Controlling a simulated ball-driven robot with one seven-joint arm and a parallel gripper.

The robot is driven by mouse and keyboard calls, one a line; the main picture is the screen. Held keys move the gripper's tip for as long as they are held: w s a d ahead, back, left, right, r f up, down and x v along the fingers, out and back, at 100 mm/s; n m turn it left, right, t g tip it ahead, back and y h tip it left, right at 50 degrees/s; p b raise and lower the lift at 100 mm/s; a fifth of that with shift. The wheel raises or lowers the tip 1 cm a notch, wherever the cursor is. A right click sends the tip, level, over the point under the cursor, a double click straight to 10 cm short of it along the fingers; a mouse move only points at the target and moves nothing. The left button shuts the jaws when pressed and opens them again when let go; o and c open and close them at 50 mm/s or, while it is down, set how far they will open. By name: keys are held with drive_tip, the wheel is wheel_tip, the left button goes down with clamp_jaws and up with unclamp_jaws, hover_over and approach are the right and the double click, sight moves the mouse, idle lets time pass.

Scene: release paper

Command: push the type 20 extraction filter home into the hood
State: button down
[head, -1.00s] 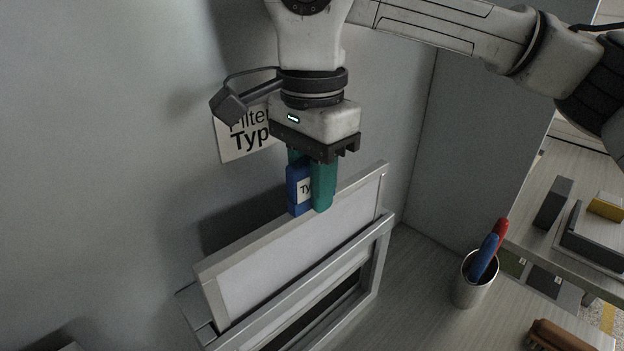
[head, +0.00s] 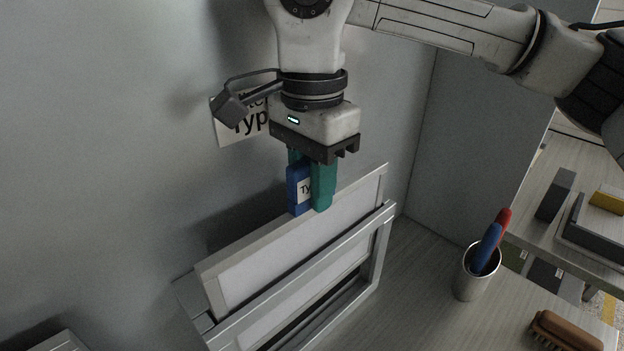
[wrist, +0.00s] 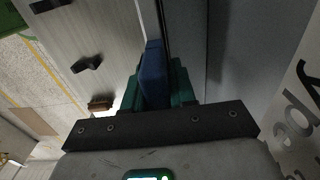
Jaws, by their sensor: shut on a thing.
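The filter (head: 345,222) is a white panel in a pale frame. It stands upright, part way down in the grey metal hood frame (head: 385,240), with its upper part above the frame's top bar. A blue tab (head: 299,190) with a label reading "Ty" rises from its top edge. My gripper (head: 311,190) has green fingers and is shut on this blue tab, pointing down. In the wrist view the blue tab (wrist: 154,75) sits between the green fingers. The filter's lower end is partly hidden behind the hood's bars.
A sign (head: 240,125) with "Type" on it is on the wall behind my gripper. A metal cup (head: 474,279) with red and blue handles stands to the right of the hood. A brown brush (head: 565,332) lies at the lower right. The bench between hood and cup is clear.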

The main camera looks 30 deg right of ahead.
sight(312, 233)
drive_tip(key=shift+f+b, duration=3.05)
drive_tip(key=shift+f, duration=1.2)
drive_tip(key=c, duration=0.8)
unclamp_jaws()
drive_tip(key=shift+c, duration=0.2)
wheel_tip(312, 233, up, 11)
drive_tip(key=shift+f, duration=0.1)
